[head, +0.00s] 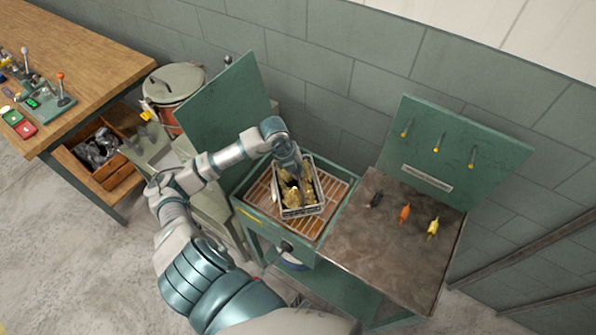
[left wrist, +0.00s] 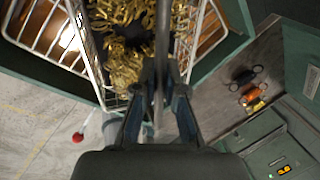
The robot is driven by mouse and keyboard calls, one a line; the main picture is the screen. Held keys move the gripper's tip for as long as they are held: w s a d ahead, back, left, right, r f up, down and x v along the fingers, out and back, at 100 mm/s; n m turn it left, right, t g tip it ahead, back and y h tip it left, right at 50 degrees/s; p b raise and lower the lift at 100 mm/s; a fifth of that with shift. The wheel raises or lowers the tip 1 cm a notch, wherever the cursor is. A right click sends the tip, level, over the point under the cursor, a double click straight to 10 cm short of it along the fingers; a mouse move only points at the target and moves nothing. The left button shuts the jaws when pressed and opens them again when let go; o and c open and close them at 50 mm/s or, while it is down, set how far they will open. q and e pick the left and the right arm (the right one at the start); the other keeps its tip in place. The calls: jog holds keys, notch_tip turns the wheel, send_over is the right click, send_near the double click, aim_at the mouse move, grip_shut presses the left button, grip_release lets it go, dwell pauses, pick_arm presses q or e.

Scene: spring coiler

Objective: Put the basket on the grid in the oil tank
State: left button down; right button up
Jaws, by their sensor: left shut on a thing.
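The basket (head: 303,212) is a pale wire box holding golden, coiled metal pieces. It is over the grid (head: 262,203) of the green oil tank (head: 247,222); I cannot tell whether it touches the bars. My left gripper (head: 290,170) comes down on the basket's far side and is shut on it. In the left wrist view, the gripper (left wrist: 161,80) closes around a thin upright part at the basket (left wrist: 100,75), and the white grid (left wrist: 45,35) shows beside it. The exact grip is partly hidden by the fingers. My right gripper is not in view.
A brown worktop (head: 385,250) adjoins the tank on the right, with black, orange and yellow-handled tools. A raised green lid (head: 225,105) and a green hook panel (head: 450,155) stand behind. A wooden bench (head: 75,65) and a lidded bin (head: 173,90) are at left.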

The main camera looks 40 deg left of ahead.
pick_arm(q)
jog(key=shift+a+f, duration=0.25)
jog(key=shift+a, duration=0.3)
jog(key=c, duration=1.6)
grip_release()
jog(key=shift+f, duration=0.1)
jog(key=o, duration=0.4)
jog(key=shift+d, duration=0.15)
jog(key=shift+c, duration=0.2)
jog(key=shift+d+r, duration=0.2)
jog(key=shift+d, duration=0.25)
jog(key=shift+d+r, duration=0.15)
jog(key=shift+r, duration=0.05)
jog(key=a+v, duration=0.1)
jog(key=v, duration=0.5)
notch_tip(320, 180, up, 5)
send_over(291, 183)
jog(key=s, duration=0.1)
jog(key=shift+s+a+r, duration=0.1)
jog(key=shift+s+a, duration=0.05)
jog(key=shift+a, duration=0.25)
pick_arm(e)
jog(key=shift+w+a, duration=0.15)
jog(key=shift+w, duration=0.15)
